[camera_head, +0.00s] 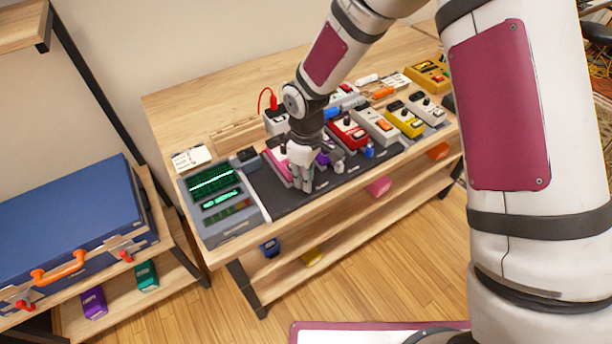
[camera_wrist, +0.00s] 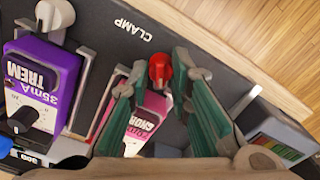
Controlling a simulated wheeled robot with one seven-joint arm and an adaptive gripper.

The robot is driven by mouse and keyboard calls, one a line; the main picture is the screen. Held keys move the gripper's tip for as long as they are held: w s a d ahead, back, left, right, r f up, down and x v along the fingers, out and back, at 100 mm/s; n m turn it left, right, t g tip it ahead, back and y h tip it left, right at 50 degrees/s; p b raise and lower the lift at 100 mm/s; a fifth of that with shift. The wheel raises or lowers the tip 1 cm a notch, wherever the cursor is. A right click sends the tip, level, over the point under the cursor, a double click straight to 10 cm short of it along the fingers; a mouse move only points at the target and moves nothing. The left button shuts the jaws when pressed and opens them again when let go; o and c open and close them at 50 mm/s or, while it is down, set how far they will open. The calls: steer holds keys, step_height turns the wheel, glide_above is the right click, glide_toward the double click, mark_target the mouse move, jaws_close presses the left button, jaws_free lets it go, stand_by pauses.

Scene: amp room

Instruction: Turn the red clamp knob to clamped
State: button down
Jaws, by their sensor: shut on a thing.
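The red clamp knob (camera_wrist: 160,69) shows in the wrist view, on the dark board below the printed word CLAMP. My gripper (camera_wrist: 158,64) has its green-padded fingers on either side of the knob and is shut on it. In the head view my gripper (camera_head: 302,184) points down at the front part of the board, and the knob is hidden by it. A pink pedal (camera_wrist: 145,122) lies just behind the knob, between my fingers. The pink pedal also shows beside my gripper in the head view (camera_head: 278,165).
A purple pedal (camera_wrist: 40,85) and a white knob (camera_wrist: 55,14) are to the left in the wrist view. In the head view, a grey device with green screens (camera_head: 222,200) stands left of the board (camera_head: 262,190). Several pedals, including a yellow one (camera_head: 405,122), stand right.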

steer(key=m, duration=0.5)
steer(key=shift+s+m, duration=0.1)
steer(key=shift+m, duration=0.3)
stand_by(0.4)
steer(key=c, duration=1.7)
jaws_free()
step_height(320, 180, up, 12)
